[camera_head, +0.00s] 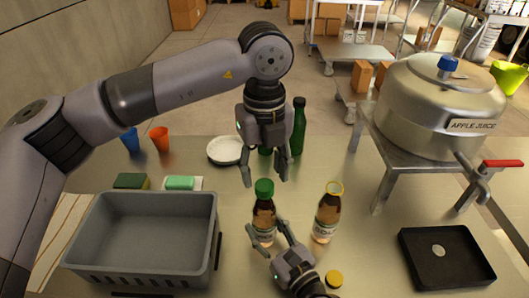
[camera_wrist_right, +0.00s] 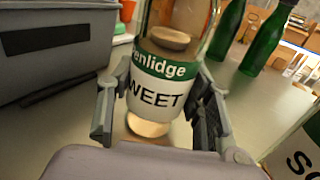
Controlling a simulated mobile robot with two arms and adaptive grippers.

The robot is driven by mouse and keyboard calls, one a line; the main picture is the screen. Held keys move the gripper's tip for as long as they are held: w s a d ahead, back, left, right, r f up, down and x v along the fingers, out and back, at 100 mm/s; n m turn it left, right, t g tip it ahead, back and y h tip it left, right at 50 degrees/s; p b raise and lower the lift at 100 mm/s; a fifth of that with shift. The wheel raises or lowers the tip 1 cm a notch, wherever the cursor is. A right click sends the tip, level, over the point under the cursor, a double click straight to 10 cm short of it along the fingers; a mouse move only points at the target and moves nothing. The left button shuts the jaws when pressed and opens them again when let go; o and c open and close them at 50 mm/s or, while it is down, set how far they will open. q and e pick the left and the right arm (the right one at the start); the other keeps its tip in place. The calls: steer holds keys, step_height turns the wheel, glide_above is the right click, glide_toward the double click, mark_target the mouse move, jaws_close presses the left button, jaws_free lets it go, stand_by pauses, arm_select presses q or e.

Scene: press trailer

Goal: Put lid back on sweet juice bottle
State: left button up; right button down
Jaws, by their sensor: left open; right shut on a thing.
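The sweet juice bottle (camera_head: 263,222) stands upright on the table, brown with a green and white label. Its label reads "WEET" in the right wrist view (camera_wrist_right: 158,92). A green lid (camera_head: 264,188) sits at its top; I cannot tell whether it is screwed down. My right gripper (camera_head: 270,245) is shut on the bottle's lower body, one finger on each side, also in the right wrist view (camera_wrist_right: 160,115). My left gripper (camera_head: 265,178) is open and empty, pointing down, just above the green lid.
A second bottle (camera_head: 326,215) with a yellow ring at its mouth stands close right. A yellow lid (camera_head: 334,279) lies near it. A grey crate (camera_head: 145,235) is left, a black tray (camera_head: 445,262) right. Green bottles (camera_head: 299,128) and a white plate (camera_head: 224,150) stand behind.

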arm_select(q)
steer(key=shift+f, duration=1.5)
